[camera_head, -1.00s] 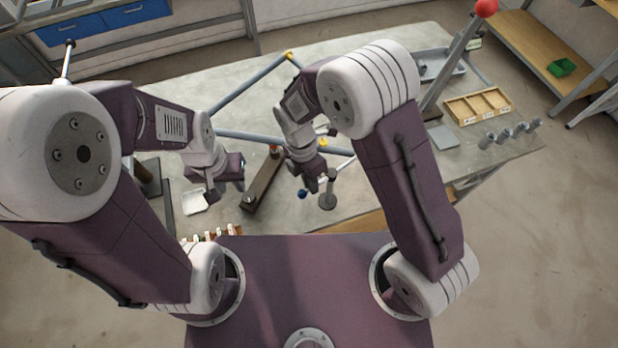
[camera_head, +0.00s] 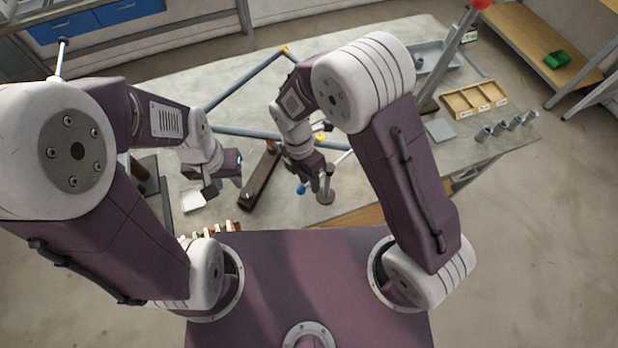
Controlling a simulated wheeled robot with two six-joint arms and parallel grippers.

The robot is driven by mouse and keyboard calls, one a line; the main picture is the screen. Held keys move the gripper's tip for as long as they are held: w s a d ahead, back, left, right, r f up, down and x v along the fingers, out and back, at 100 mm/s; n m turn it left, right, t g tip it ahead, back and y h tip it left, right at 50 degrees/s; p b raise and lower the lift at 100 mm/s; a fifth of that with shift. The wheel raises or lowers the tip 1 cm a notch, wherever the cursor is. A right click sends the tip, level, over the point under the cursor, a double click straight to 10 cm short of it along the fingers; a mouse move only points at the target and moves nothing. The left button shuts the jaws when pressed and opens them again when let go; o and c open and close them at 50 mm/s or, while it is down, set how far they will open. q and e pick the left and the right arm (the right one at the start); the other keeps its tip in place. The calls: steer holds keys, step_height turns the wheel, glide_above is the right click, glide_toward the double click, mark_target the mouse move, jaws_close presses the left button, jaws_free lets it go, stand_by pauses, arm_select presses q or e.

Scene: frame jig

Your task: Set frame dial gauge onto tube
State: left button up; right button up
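Blue-grey tubes (camera_head: 246,84) form a frame on the table, with a yellow joint (camera_head: 284,49) at its far corner. My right gripper (camera_head: 314,181) is low over the near side of the frame, beside a small dark post on a round grey base (camera_head: 325,197). I cannot tell whether it touches the post or whether its fingers are open. A small blue ball (camera_head: 300,189) shows just left of it. I cannot make out the dial gauge for certain. My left gripper (camera_head: 213,192) hangs over the table's left part, between a white tray and a dark bar; its fingers are unclear.
The dark brown bar (camera_head: 259,181) lies between the grippers. The white tray (camera_head: 193,201) is at the left. A wooden divided box (camera_head: 474,98), several grey cylinders (camera_head: 507,126) and a leaning post with a red ball occupy the right side.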

steer(key=shift+r, duration=0.1)
steer(key=v, duration=0.8)
steer(key=shift+r+b, duration=0.4)
steer(key=shift+b, duration=0.05)
steer(key=s+d+f+m+t+y+b, duration=0.1)
steer(key=d+f+m+b, duration=0.3)
steer(key=d+m, duration=0.4)
steer(key=s+d+f+m+t+y+b, duration=0.1)
steer(key=d+f+m+b, duration=0.4)
steer(key=m, duration=1.3)
steer(key=s+d+f+t, duration=0.1)
steer(key=s+d, duration=0.1)
steer(key=d, duration=0.2)
steer(key=shift+s+d+f+m, duration=0.3)
steer(key=shift+s+f+m, duration=0.05)
steer(key=shift+m, duration=0.05)
